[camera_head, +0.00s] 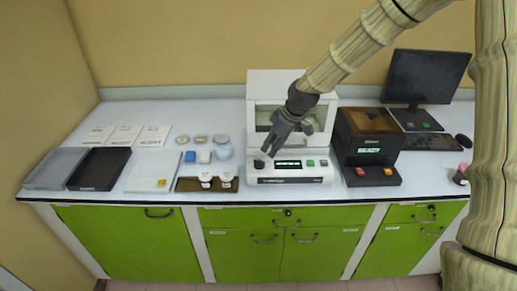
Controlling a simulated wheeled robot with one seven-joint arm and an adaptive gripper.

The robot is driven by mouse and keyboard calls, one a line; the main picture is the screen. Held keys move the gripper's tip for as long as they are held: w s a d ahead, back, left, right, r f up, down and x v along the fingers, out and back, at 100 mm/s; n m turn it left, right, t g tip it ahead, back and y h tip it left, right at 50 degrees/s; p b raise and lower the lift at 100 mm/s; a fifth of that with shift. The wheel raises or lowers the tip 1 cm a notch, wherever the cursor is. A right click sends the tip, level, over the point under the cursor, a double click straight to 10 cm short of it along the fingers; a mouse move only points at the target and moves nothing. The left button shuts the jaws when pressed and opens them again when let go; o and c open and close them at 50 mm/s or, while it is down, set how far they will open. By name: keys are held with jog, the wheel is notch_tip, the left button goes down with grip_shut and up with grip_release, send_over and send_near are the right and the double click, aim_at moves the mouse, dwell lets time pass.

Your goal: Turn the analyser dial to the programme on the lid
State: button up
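A white machine (289,179) with a glass-fronted chamber stands at the middle of the bench. Its front panel has a lit green display (288,164), a black knob (259,164) at the left and small buttons at the right. To its right a dark machine (369,150) with a brown top shows READY and has orange and red buttons. I cannot tell which is the analyser, and no programme on a lid is readable. My gripper (268,151) points down and left in front of the white machine, just above the knob. Contact and finger opening are too small to tell.
Left on the bench are a grey tray (53,168), a black tray (98,169), paper sheets (125,135), a brown tray (190,185) with white cups, and a jar (223,148). A monitor (426,76) and keyboard (430,143) stand right.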

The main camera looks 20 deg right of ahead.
aim_at(260, 161)
jog(key=w+f, duration=0.1)
jog(key=w+a+f+p, duration=0.1)
jog(key=f, duration=0.1)
jog(key=shift+a+p, duration=0.1)
jog(key=shift+p, duration=0.2)
jog(key=shift+p+x, duration=0.95)
jog(key=shift+x, duration=2.15)
jog(key=shift+r, duration=0.1)
grip_shut()
